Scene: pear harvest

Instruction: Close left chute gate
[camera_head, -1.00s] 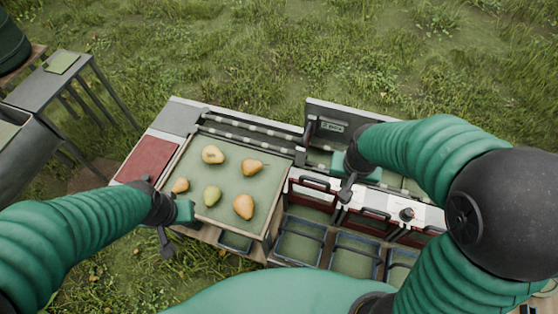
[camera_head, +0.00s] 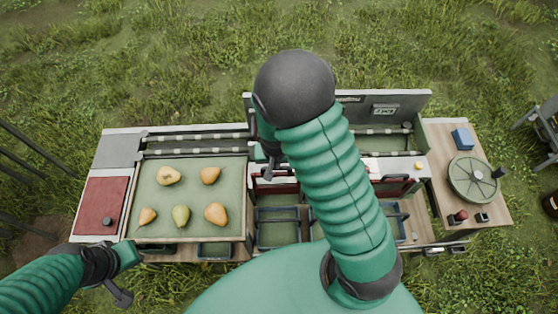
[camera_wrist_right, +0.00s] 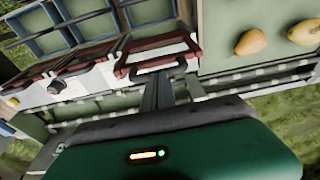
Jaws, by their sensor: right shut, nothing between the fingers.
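The left chute gate (camera_head: 277,186) is a dark red frame with a dark handle, just right of the pear tray. In the right wrist view, its red frame (camera_wrist_right: 124,70) and handle stand close in front of my fingers. I cannot tell if it is open or shut. My right gripper (camera_head: 269,167) is shut and empty, at the rear left of this gate; its dark fingers (camera_wrist_right: 157,92) point at the handle, and contact is unclear. My left gripper (camera_head: 128,275) hangs off the front left corner of the tray; its jaws are unclear.
The green tray (camera_head: 240,222) holds several pears. Blue-rimmed bins (camera_head: 278,244) sit in front of the gates. My right arm hides the middle gate area. A red-framed gate (camera_head: 393,186) shows farther right. A raised grey panel (camera_head: 415,102) stands behind. A round green dial (camera_head: 472,180) is at right.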

